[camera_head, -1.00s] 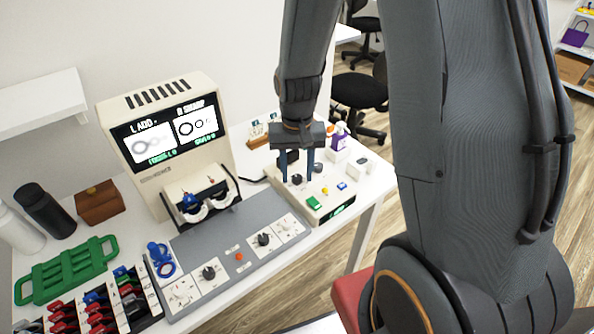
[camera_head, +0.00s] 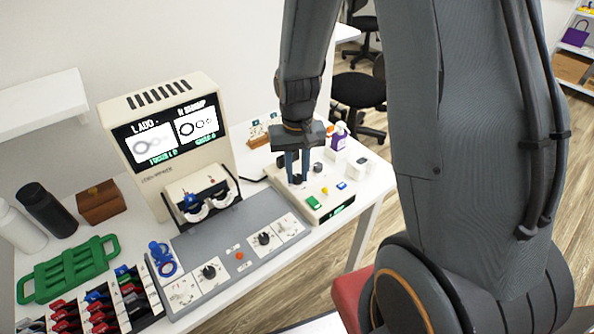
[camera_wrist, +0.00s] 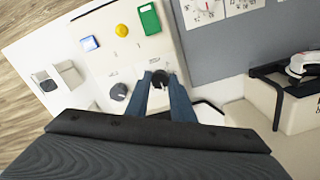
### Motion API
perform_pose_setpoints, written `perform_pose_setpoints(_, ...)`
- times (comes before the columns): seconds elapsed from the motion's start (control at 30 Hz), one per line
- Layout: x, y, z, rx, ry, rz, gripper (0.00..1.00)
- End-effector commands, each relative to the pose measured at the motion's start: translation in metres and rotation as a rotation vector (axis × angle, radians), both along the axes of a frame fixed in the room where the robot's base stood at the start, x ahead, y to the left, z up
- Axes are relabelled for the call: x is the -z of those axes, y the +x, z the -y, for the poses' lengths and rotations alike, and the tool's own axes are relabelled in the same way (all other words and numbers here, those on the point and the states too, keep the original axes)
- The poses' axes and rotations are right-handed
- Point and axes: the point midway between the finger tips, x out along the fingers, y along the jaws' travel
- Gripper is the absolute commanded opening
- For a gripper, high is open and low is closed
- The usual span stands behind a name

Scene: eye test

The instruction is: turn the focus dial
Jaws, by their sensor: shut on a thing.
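My gripper (camera_head: 298,168) points down over a beige control box (camera_head: 329,203) on the white desk. Its fingers are shut on a dark round dial (camera_head: 298,180) near the back left of the box. In the wrist view the same dial (camera_wrist: 160,77) shows between the two fingertips. The fingers hide part of it. A second, greyer knob (camera_wrist: 118,91) stands apart, beside the gripper. The small labels by the knobs are too blurred to read. A beige viewer with a twin-panel screen (camera_head: 166,136) shows grey rings on the left and dark rings on the right.
The control box also carries a green button (camera_head: 313,202), a yellow one (camera_head: 325,190) and a blue one (camera_head: 341,186). A purple bottle (camera_head: 339,138) stands behind. A grey panel with knobs (camera_head: 222,243) lies left of the box. A green rack (camera_head: 66,268) is far left.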

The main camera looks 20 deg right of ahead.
Motion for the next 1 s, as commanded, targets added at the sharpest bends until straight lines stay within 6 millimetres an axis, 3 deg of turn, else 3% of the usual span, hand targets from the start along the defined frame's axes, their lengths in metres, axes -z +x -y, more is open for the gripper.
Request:
perform_pose_setpoints(0.6, -0.0017, 0.0007, -0.0005, -0.481, 0.0, 0.002, 0.0)
perform_pose_setpoints(1.0, -0.0012, 0.0008, -0.0008, -0.632, 0.0, 0.002, 0.0)
